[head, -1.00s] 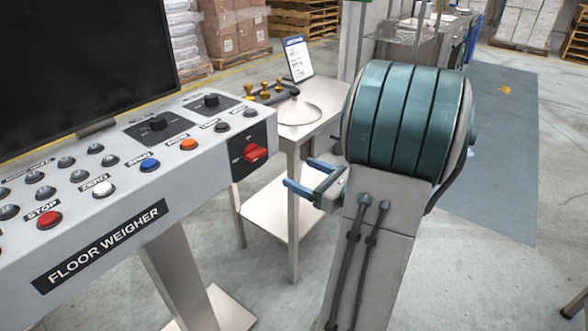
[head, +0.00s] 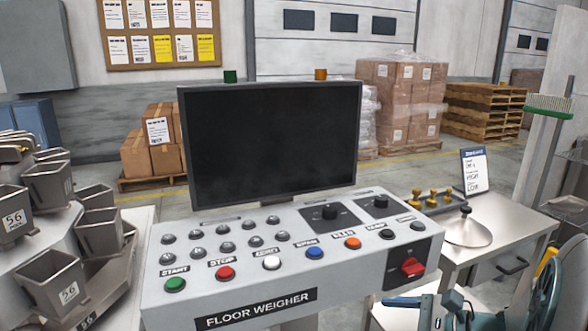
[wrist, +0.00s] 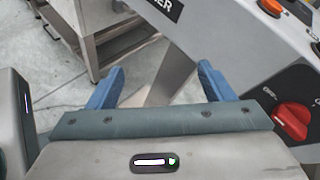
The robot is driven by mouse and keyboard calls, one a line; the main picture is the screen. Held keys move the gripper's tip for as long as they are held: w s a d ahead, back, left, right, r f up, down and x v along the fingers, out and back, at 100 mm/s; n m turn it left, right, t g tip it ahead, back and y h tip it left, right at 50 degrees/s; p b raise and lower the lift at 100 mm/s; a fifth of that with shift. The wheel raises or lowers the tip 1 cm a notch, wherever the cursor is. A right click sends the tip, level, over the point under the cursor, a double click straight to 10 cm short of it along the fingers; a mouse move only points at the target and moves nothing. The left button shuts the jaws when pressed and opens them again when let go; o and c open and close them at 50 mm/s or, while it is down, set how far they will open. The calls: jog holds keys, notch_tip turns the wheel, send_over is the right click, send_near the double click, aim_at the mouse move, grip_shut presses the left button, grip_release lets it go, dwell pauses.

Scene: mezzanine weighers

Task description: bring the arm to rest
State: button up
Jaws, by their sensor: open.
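My gripper (wrist: 160,82) is open in the wrist view, its two blue fingers spread with nothing between them. The side of the floor weigher console (wrist: 225,45) and its red rotary switch (wrist: 292,118) are close beyond and to the right of the fingers. In the head view my gripper (head: 420,304) shows only in part at the lower right, just below the console's right end. My arm runs off the bottom right corner, so most of it is hidden.
The floor weigher console (head: 190,300) with its dark screen (head: 272,145) fills the middle. A steel table (head: 520,228) with a domed lid (head: 467,230) stands at right. Weigher buckets (head: 50,185) are at left. Boxes and pallets stand behind.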

jog(key=s+a+r+n+g+h+p, duration=0.3)
jog(key=s+a+n+g+h+p, duration=0.25)
jog(key=s+n, duration=0.4)
jog(key=r+n+h+p, duration=0.1)
jog(key=r+n, duration=0.1)
jog(key=n, duration=0.1)
jog(key=d+r+n+h+p, duration=0.1)
jog(key=n+h, duration=0.1)
jog(key=n, duration=0.2)
jog(key=d+r+n+t+h+p, duration=0.1)
jog(key=r+n+h, duration=0.1)
jog(key=n, duration=0.2)
jog(key=shift+w+r+h, duration=0.25)
jog(key=shift+r, duration=0.05)
